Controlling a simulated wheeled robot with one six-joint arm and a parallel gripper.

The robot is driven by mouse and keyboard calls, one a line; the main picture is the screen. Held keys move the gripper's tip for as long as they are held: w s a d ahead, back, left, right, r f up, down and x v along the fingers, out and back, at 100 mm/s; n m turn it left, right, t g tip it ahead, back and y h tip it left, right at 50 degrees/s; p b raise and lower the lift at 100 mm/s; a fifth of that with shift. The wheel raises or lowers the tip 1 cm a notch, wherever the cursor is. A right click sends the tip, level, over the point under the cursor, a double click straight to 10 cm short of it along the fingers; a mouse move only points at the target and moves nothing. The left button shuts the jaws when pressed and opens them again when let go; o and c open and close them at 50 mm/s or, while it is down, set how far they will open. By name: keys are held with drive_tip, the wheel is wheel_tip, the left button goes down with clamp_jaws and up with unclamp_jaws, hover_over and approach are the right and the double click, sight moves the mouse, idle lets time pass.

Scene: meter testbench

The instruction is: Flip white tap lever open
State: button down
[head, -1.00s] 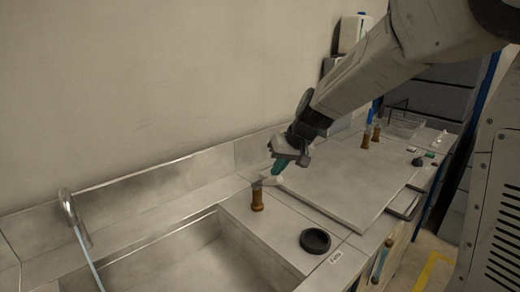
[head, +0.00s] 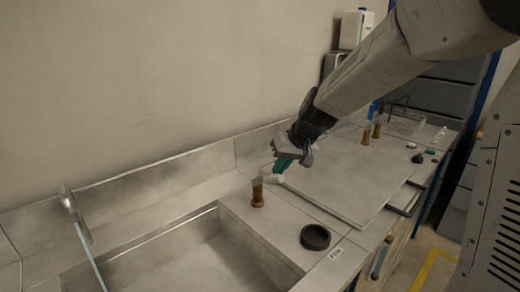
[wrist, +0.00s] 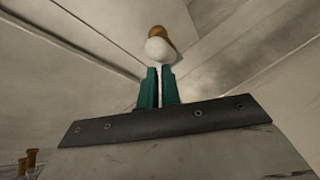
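The tap has a brown body (head: 258,194) standing on the counter beside the sink, with a white lever (head: 273,178) at its top pointing right. My gripper (head: 280,170) is just above the lever's end, its green fingers pointing down. I cannot tell whether the fingertips touch the lever.
A black ring (head: 315,237) sits on the counter in front. A flat grey board (head: 345,180) lies to the right. More brown taps (head: 366,134) stand farther back.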

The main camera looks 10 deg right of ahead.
drive_tip(key=d+v, duration=0.2)
drive_tip(key=v, duration=0.9)
drive_tip(key=shift+w, duration=0.15)
